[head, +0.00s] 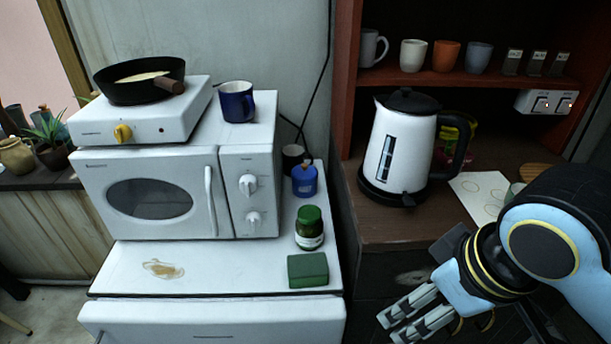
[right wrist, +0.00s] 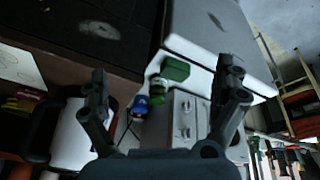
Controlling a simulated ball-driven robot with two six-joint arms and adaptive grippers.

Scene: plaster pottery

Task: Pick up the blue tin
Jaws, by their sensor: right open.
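The blue tin (head: 305,181) stands on the white surface just right of the microwave, behind the green-lidded jar (head: 309,228). In the right wrist view the blue tin (right wrist: 140,104) shows between my fingers, some way off. My right gripper (head: 402,322) is open and empty at the lower right of the head view. It is in front of the wooden shelf unit, well apart from the tin. In the right wrist view my right gripper (right wrist: 163,72) has its fingers spread wide. My left gripper is not in view.
A green block (head: 308,270) lies in front of the jar. A dark cup (head: 293,158) stands behind the tin. The microwave (head: 170,192) closes off the tin's left side. The white kettle (head: 403,145) stands on the shelf unit to the right. The white top's front left is mostly clear.

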